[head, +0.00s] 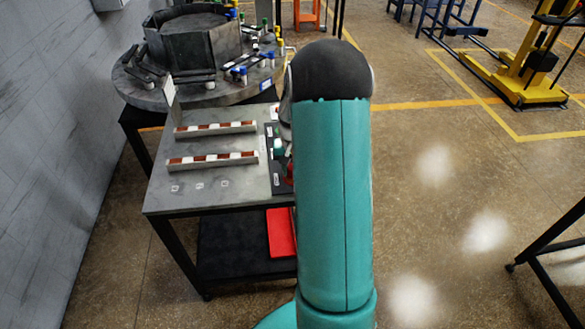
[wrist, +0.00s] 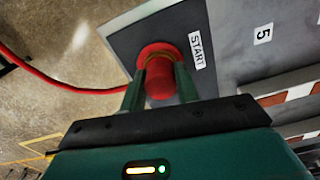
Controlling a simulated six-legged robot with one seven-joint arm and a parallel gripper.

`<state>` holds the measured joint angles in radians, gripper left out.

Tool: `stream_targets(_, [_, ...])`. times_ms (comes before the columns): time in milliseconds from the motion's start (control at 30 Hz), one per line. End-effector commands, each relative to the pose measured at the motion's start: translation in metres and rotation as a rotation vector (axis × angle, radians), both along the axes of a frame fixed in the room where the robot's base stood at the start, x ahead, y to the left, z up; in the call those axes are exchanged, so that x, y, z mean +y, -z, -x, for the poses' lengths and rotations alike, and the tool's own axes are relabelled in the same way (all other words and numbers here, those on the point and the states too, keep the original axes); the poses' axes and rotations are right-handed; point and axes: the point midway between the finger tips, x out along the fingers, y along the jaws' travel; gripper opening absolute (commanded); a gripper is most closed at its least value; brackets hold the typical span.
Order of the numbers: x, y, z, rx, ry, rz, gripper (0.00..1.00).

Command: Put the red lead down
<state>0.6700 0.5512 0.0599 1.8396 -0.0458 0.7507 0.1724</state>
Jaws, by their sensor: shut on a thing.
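In the wrist view, the red lead (wrist: 159,82) has a thick red plug end, and its red cable runs off to the left. My gripper (wrist: 160,72) is shut on this plug end, with one green finger on each side. The plug end is over the dark mat beside the START label (wrist: 197,50); I cannot tell whether it touches the mat. In the head view, a bit of red (head: 290,173) shows at the edge of my arm, which hides the gripper and most of the lead.
The grey table (head: 205,200) holds two pale bars (head: 212,161) with copper-coloured sections, and a dark mat (head: 279,184) at its right edge. A round grey platform (head: 180,98) with fittings stands behind. A red item (head: 281,233) is on the lower shelf. Floor to the right is open.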

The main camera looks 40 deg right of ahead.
Motion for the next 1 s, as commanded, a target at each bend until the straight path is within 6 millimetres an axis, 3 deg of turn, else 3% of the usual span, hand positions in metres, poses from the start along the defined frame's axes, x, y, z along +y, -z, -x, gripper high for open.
stream_targets(33, [0.000,0.002,0.000,0.001,0.000,-0.001,0.04])
stream_targets(67, [0.000,0.002,0.000,0.001,0.000,-0.001,0.35])
stream_targets(167, [0.000,0.002,0.000,0.001,0.000,-0.001,0.53])
stream_targets(567, [0.000,-0.007,0.000,0.000,0.000,0.000,0.53])
stream_targets(1000, [0.000,-0.093,-0.001,-0.004,-0.001,0.002,0.53])
